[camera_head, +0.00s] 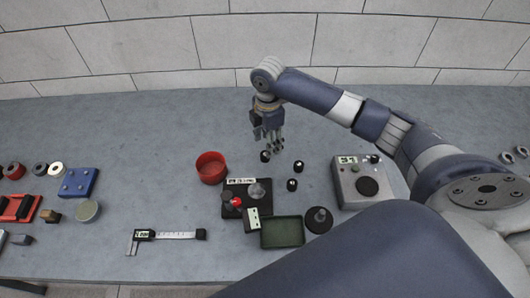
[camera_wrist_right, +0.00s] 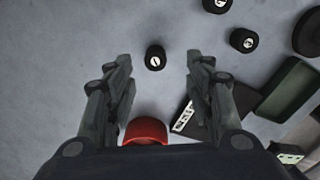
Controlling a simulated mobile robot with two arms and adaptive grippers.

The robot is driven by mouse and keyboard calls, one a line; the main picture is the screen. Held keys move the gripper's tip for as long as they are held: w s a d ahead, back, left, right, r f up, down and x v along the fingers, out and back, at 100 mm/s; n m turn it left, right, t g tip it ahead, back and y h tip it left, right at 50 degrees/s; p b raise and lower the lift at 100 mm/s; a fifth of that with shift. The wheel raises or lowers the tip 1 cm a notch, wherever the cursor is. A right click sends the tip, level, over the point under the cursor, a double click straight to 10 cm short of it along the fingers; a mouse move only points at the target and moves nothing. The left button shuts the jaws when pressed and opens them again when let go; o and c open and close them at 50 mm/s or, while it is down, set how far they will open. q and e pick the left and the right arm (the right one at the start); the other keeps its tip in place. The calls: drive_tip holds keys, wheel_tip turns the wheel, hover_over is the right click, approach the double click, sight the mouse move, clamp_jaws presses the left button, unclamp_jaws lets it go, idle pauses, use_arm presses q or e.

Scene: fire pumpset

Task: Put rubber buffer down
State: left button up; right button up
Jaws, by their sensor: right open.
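A small black rubber buffer (camera_head: 265,156) stands on the grey table under my right gripper (camera_head: 273,146). In the right wrist view this buffer (camera_wrist_right: 155,58) shows upright between the open fingers of my right gripper (camera_wrist_right: 160,75), clear of both. Two similar black buffers, one nearer the back (camera_head: 298,166) and one nearer the front (camera_head: 292,184), stand on the table to the right. My right gripper is open and empty. My left gripper is not in view.
A red bowl (camera_head: 211,167) stands to the left of my right gripper. In front are a black plate (camera_head: 232,210) with fittings, a green tray (camera_head: 283,232), a round dark base (camera_head: 319,220) and a caliper (camera_head: 165,236). A grey device (camera_head: 349,194) stands right. The table's back left is clear.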

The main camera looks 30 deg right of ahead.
sight(265, 157)
drive_tip(key=shift+f, duration=0.85)
drive_tip(key=f, duration=0.1)
drive_tip(key=f+p, duration=0.1)
drive_tip(key=f, duration=0.2)
drive_tip(key=shift+w, duration=0.3)
drive_tip(key=shift+f+p, duration=0.3)
drive_tip(key=shift+f, duration=0.35)
drive_tip(key=c, duration=0.8)
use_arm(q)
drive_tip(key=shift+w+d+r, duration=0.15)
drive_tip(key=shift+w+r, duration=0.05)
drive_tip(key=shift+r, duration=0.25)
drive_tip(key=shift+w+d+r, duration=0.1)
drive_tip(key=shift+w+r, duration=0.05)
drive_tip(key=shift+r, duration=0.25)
use_arm(e)
drive_tip(key=shift+c, duration=1.3)
